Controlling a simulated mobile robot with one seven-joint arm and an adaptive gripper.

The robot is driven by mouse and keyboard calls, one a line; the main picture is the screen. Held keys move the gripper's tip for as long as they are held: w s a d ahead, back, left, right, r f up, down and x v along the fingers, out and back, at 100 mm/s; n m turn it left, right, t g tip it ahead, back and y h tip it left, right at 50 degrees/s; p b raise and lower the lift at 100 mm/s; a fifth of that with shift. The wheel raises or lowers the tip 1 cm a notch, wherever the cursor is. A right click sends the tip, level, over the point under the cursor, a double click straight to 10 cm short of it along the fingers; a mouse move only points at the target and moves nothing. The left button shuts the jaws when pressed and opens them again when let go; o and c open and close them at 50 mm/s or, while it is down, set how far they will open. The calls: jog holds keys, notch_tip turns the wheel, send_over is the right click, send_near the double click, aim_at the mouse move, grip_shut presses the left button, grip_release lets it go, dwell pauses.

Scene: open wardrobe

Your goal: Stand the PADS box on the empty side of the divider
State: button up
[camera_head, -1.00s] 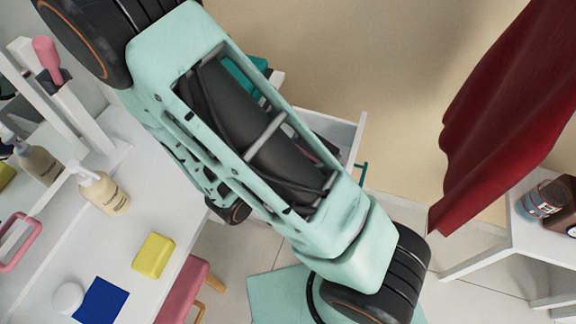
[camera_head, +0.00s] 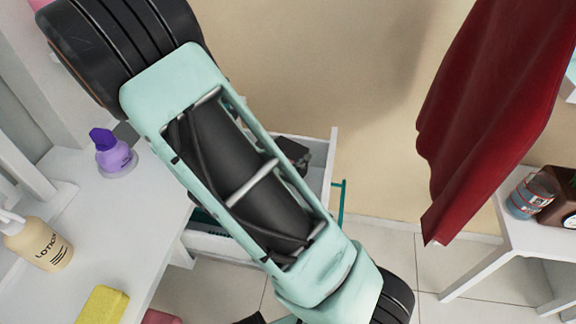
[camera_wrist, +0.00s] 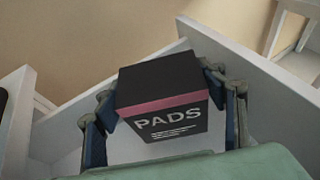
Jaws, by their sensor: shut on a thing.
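The PADS box (camera_wrist: 165,95), black with a pink band and white lettering, is held between the two fingers of my gripper (camera_wrist: 166,108) in the wrist view. My gripper is shut on its sides, and the lettered face points toward the camera. The box is over or within the white drawer (camera_wrist: 250,80); whether it touches the bottom cannot be told. In the head view the open drawer (camera_head: 326,160) is largely hidden behind my arm. I cannot make out the divider for certain in either view.
In the head view a purple bottle (camera_head: 113,155), a lotion bottle (camera_head: 40,245) and a yellow sponge (camera_head: 103,304) are on the white counter (camera_head: 120,225) at left. A red cloth (camera_head: 485,115) hangs at right, above a white table (camera_head: 520,225) with a jar (camera_head: 531,196).

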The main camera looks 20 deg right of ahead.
jog(key=w+f, duration=0.1)
jog(key=w+d+f, duration=0.1)
jog(key=shift+f+b, duration=0.35)
jog(key=shift+w+f+b, duration=0.15)
jog(key=shift+f+b, duration=0.35)
jog(key=shift+f, duration=1.15)
jog(key=shift+f, duration=0.15)
jog(key=o, duration=1.2)
jog(key=shift+o, duration=0.2)
